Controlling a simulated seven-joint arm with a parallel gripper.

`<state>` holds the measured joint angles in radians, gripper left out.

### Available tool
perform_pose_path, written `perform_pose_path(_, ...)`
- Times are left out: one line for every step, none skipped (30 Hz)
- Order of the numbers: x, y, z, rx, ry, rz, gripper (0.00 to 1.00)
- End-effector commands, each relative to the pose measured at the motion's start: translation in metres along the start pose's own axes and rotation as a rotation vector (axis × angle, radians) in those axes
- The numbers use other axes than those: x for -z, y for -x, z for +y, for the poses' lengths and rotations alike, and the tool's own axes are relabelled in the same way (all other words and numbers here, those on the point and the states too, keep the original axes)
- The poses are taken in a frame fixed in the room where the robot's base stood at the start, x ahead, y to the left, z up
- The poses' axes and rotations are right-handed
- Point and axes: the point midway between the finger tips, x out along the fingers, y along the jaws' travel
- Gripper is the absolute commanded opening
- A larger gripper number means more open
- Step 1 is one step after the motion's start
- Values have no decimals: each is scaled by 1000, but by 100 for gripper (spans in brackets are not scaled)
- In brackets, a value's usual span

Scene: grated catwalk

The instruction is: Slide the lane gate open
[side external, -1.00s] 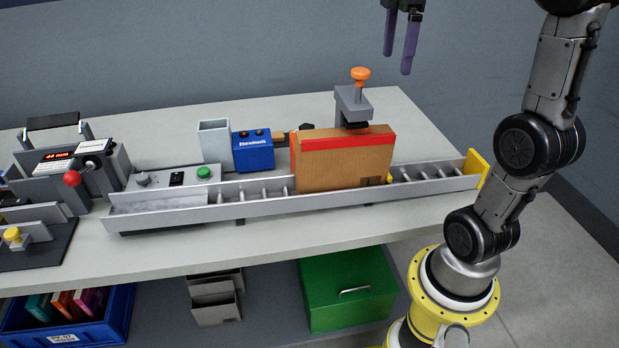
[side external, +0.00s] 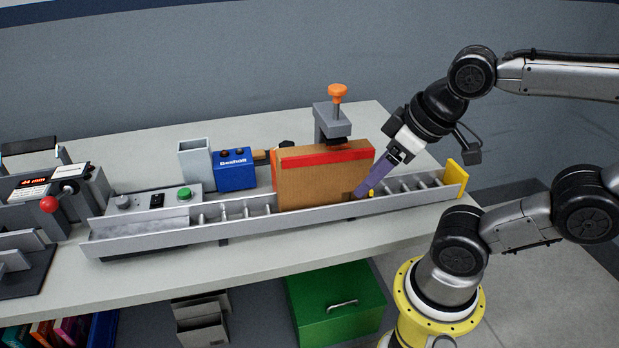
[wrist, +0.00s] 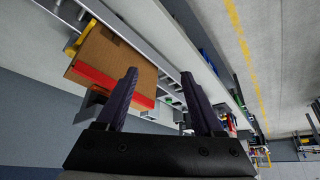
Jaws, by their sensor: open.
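A brown cardboard box (side external: 318,185) with a red strip along its top stands upright in the roller lane (side external: 240,229). No gate is clearly visible, and the box and my fingers hide part of the lane. My gripper (side external: 359,195) points down and left at the box's right end; I cannot tell whether it touches the box. In the wrist view my gripper (wrist: 159,72) has its purple fingers apart, with the box (wrist: 115,62) to their left.
A clamp with an orange knob (side external: 337,93) rises behind the box. A blue unit (side external: 235,170) and grey bin (side external: 195,160) stand behind the lane. A yellow plate (side external: 455,179) closes the lane's right end. Exposed rollers lie right of the box.

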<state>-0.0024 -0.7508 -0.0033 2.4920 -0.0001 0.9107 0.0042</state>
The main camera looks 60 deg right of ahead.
Motion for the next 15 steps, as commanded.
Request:
perform_pose_path(5, 8, 0, 0, 0, 4, 69)
perform_pose_path(9, 14, 0, 0, 0, 7, 69)
perform_pose_path(15, 25, 0, -1, 1, 9, 69)
perform_pose_path(19, 32, 0, -1, 1, 8, 69)
perform_pose_path(24, 41, 0, -1, 1, 8, 69)
perform_pose_path(31, 54, 0, -1, 1, 8, 69)
perform_pose_path(36, 63, 0, -1, 1, 8, 69)
perform_pose_path(41, 73, 0, -1, 1, 8, 69)
perform_pose_path(47, 84, 0, -1, 1, 5, 69)
perform_pose_path(52, 92, 0, -1, 1, 5, 69)
perform_pose_path(56, 101, 0, -1, 1, 6, 69)
perform_pose_path(62, 111, 0, -1, 1, 5, 69)
perform_pose_path(66, 119, 0, -1, 2, 4, 69)
perform_pose_path(70, 123, 1, -5, -10, -4, 69)
perform_pose_path(76, 118, 8, -22, -68, -36, 69)
